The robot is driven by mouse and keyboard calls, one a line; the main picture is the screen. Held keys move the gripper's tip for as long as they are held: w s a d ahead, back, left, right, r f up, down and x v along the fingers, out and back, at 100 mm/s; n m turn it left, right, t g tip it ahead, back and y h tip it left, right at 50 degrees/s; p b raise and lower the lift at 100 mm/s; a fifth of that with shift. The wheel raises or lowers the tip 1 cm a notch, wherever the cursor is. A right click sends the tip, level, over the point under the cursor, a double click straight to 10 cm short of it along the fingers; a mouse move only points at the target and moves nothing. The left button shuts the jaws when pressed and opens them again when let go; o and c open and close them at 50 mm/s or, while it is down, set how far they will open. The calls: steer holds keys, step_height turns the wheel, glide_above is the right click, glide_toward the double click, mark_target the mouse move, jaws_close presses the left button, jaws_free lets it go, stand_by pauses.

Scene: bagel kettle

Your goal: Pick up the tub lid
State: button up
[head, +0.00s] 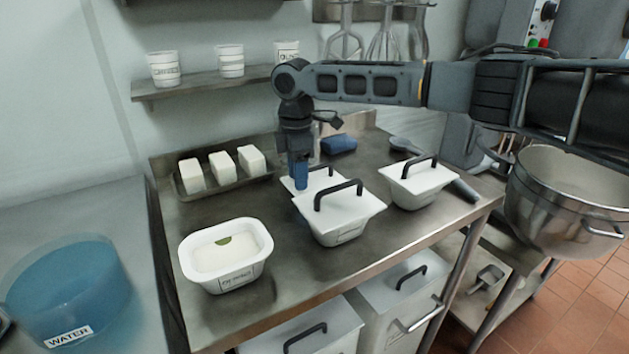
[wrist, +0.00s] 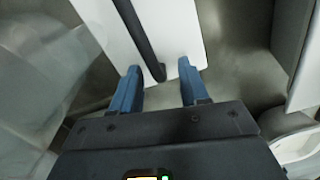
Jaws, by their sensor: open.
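Several white lids with black bar handles show on the steel table. A white lid (head: 322,181) lies under and behind my gripper, partly hidden; I cannot tell whether a tub is beneath it. My gripper (head: 300,184), with blue fingers, points down at it and is open. In the wrist view a white lid (wrist: 180,30) lies below the fingers (wrist: 157,68). The near end of its dark handle (wrist: 140,38) shows between the two fingertips; I see no grip on it. An open white tub (head: 226,258) with pale contents and a green leaf-like mark stands at the front left.
A lidded tub (head: 341,217) stands just in front of my gripper, another (head: 418,183) to the right. A tray (head: 222,185) of white blocks and a blue cloth-like item (head: 339,145) lie behind. Bare steel lies between the open tub and tray.

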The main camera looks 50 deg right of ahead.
steer(key=shift+c, duration=0.3)
jaws_close()
steer(key=shift+r, duration=0.2)
